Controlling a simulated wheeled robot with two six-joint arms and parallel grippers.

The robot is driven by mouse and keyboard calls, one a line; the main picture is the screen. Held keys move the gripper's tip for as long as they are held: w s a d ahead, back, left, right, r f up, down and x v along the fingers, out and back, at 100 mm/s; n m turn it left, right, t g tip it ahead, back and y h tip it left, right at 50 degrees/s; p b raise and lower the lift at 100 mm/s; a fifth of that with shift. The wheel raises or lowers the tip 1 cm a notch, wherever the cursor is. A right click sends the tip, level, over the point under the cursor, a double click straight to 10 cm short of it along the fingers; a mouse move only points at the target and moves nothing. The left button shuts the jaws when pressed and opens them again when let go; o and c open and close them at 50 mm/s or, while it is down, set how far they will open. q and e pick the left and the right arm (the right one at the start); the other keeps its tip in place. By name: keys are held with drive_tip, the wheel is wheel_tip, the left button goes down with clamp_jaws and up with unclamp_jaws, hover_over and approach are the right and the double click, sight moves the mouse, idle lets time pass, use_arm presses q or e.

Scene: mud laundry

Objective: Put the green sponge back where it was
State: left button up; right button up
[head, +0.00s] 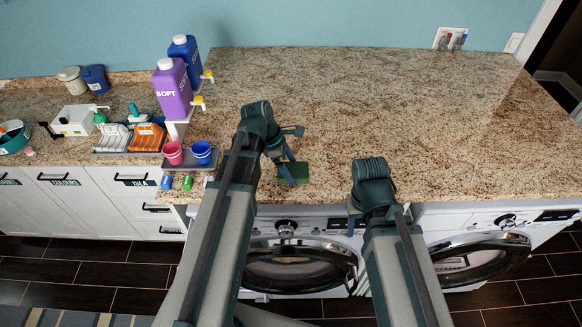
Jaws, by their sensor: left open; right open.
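A green sponge (297,172) lies flat on the speckled stone countertop, near its front edge above the left washing machine. My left gripper (291,153) is open just over the sponge. One finger overlaps the sponge in the picture, and I cannot tell whether it touches. Part of the sponge is hidden behind this finger. My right gripper (354,212) is open and empty near the counter's front edge, to the right of the sponge. Its fingers are mostly hidden by its own wrist.
Purple (173,88) and blue (186,60) bottles stand on a riser at left, above pink (173,153) and blue (202,152) cups on a tray. A rack (130,138) stands further left. The countertop (400,100) behind and right is clear. Two washers (290,268) sit below.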

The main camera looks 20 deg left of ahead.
use_arm(q)
drive_tip(key=p+v, duration=1)
drive_tip(key=v, duration=0.1)
drive_tip(key=shift+r, duration=0.3)
use_arm(e)
wheel_tip(320, 180, up, 11)
use_arm(q)
drive_tip(key=shift+s+a+f, duration=0.1)
use_arm(e)
drive_tip(key=shift+s+f, duration=0.1)
drive_tip(key=shift+f, duration=0.05)
